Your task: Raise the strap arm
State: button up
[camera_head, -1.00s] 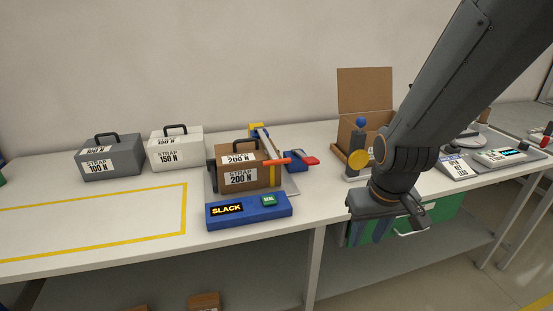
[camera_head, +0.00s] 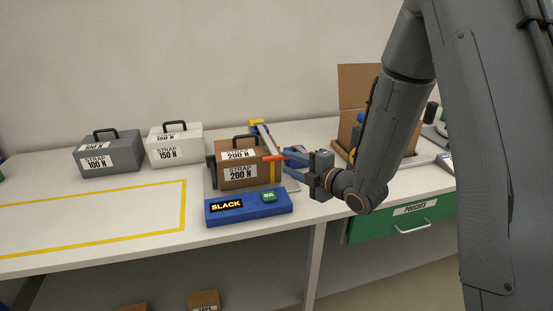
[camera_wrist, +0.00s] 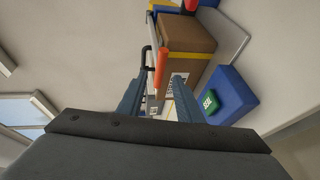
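The strap arm's orange handle (camera_head: 272,157) sticks out to the right at the top of the brown STRAP 200 N box (camera_head: 237,178). In the wrist view the orange handle (camera_wrist: 161,68) shows in line with the gap between my fingers, and the brown box (camera_wrist: 187,36) is beyond it. My gripper (camera_head: 287,163) is beside the box's right side; in the wrist view my gripper (camera_wrist: 156,88) is open, with its two fingers apart and nothing held. I cannot tell whether the fingertips reach around the handle.
A blue unit (camera_head: 248,208) with a SLACK display and green button stands in front of the box. A grey STRAP 100 N case (camera_head: 110,155) and white STRAP 150 N case (camera_head: 175,147) stand left. An open carton (camera_head: 360,90) is right. The yellow-outlined area (camera_head: 90,222) is clear.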

aim_at(278, 159)
jog(key=p+x, duration=0.2)
jog(key=x, duration=0.5)
jog(key=shift+w+a, duration=0.1)
grip_shut()
